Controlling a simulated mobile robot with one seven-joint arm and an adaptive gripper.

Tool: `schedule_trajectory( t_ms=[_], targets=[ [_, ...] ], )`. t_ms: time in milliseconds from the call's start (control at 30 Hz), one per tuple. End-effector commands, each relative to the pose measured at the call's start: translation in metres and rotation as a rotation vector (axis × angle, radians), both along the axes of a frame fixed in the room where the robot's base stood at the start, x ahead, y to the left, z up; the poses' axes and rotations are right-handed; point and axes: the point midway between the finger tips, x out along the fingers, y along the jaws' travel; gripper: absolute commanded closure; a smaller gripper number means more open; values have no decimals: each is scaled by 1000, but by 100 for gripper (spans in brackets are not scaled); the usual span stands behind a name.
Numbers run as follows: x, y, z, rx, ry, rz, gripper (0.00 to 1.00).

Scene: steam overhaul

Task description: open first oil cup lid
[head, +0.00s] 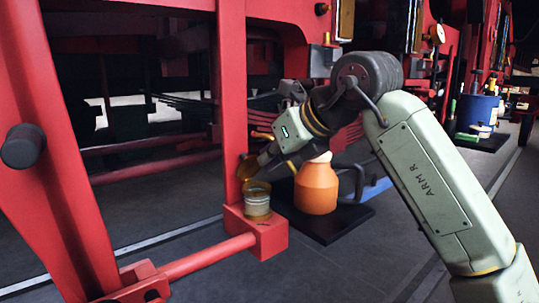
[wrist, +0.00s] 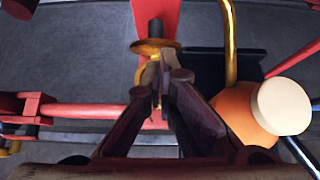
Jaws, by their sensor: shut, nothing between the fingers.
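The oil cup (head: 257,206) is a small pale metal cup with a brass rim, standing on a red block at the foot of a red post. Its brass lid (head: 247,167) appears tilted up above the rim, and the cup's mouth looks dark and uncovered. In the wrist view the lid is a brass disc (wrist: 157,46) just beyond my fingertips. My gripper (head: 265,158) is shut and empty, with its tips close to the lid; it also shows in the wrist view (wrist: 160,85). I cannot tell whether the tips touch the lid. The fingers hide part of the cup in the wrist view.
An orange oil can (head: 316,188) with a pale top stands on a black mat (head: 338,222) right of the cup, close to my arm. A red rod (head: 205,258) runs from the block to the lower left. Grey floor is clear in front.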

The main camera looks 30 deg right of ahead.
Motion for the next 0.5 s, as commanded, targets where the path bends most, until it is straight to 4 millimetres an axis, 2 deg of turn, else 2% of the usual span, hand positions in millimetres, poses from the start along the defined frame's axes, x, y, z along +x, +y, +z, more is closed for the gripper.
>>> schedule_trajectory(
  t_ms=[33,67,100,300,500],
  targets=[
    [0,0,-4,0,0,2,100],
    [1,0,1,-1,-1,3,100],
    [1,0,16,-3,-2,2,100],
    [0,0,62,-1,-1,1,100],
    [0,0,90,0,0,1,100]
  ],
)
